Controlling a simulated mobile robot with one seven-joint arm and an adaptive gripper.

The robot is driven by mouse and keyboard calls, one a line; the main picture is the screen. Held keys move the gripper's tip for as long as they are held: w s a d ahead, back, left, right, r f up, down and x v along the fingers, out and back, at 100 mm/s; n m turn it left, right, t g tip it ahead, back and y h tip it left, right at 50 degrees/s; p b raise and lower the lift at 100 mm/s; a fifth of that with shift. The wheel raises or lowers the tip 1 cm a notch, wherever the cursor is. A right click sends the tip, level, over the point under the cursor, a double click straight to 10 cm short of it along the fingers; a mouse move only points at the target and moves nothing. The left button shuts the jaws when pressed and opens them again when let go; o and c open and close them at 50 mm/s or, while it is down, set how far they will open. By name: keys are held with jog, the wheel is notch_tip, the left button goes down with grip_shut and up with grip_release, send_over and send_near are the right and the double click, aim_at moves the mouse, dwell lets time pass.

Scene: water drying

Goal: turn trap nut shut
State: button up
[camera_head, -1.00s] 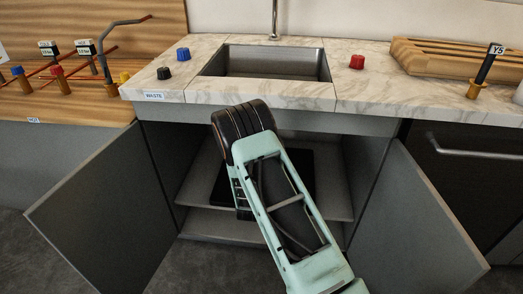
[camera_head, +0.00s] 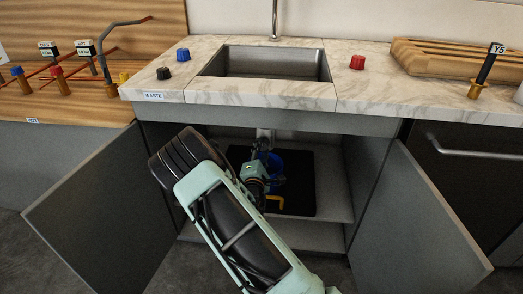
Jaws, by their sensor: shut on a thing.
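My gripper (camera_head: 261,149) is inside the open cabinet under the sink, small and dark, reaching up at the pale drain trap (camera_head: 263,134) below the basin. It is shut at the trap, on what appears to be the trap nut. The nut itself is hidden by the fingers, and how far it is turned cannot be told. A blue round thing (camera_head: 276,163), perhaps a bucket, is just behind and right of my gripper.
Cabinet doors stand open at left (camera_head: 98,205) and right (camera_head: 415,215). The sink (camera_head: 265,63) is above. Red (camera_head: 357,62), blue (camera_head: 183,54) and black (camera_head: 163,73) knobs sit on the counter.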

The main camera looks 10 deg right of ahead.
jog(key=shift+d, duration=0.15)
dwell(0.3)
jog(key=o, duration=1.2)
jog(key=shift+c, duration=0.2)
jog(key=v, duration=1.2)
jog(key=shift+r, duration=0.1)
